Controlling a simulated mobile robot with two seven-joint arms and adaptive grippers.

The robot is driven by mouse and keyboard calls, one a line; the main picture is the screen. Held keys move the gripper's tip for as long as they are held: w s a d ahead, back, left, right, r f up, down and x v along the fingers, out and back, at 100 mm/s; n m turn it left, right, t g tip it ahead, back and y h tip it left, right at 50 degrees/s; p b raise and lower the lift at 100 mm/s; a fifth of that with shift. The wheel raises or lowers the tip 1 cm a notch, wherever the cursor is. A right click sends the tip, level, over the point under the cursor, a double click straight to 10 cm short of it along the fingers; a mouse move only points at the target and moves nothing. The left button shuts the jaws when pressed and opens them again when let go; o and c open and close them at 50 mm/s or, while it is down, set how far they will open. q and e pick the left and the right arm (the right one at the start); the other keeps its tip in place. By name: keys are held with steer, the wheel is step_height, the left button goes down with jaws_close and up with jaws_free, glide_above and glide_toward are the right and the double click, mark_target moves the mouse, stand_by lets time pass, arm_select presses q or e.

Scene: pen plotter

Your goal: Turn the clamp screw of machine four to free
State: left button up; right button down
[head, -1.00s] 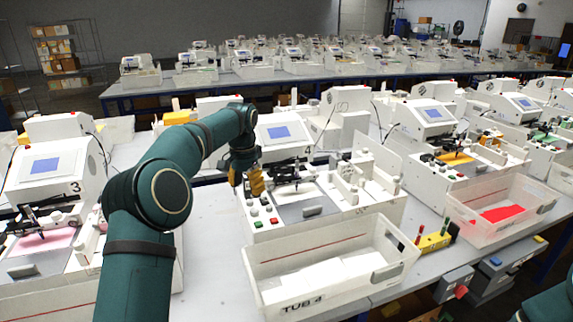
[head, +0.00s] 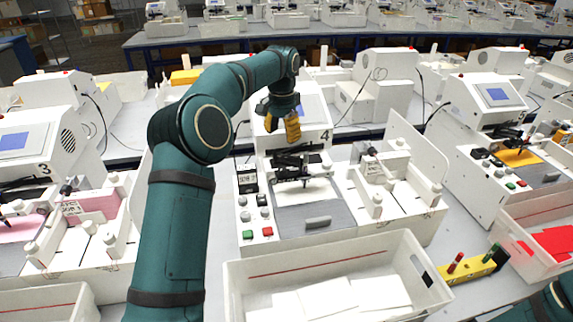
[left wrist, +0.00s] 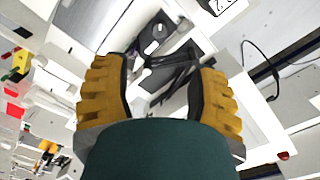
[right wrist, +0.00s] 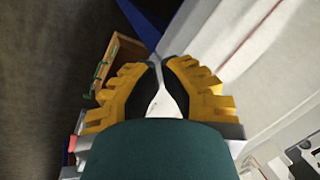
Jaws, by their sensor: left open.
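Machine four (head: 310,222), white with a "4" on it, stands in the middle of the head view. Its dark pen carriage (head: 298,163) sits above a grey bed. My left gripper (head: 283,124) is open and empty, above and behind the carriage, in front of the blue screen. In the left wrist view, a dark round knob with a white mark (left wrist: 156,38) shows beyond the open fingers (left wrist: 160,75), near the dark carriage bars; the fingers look apart from it. It may be the clamp screw. My right gripper (right wrist: 164,68) has its fingertips together, away from machine four.
A white tub (head: 240,295) with white sheets stands in front of machine four. A yellow pen holder (head: 470,275) with a red and a green pen is right of it. Machine three (head: 40,135) stands at the left. A brown box (right wrist: 122,62) shows in the right wrist view.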

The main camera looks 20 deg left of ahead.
mark_target(282, 169)
arm_select(q)
step_height(282, 169, down, 13)
steer(key=shift+r+b, duration=0.1)
steer(key=shift+b, duration=0.65)
steer(key=shift+c, duration=0.4)
jaws_close()
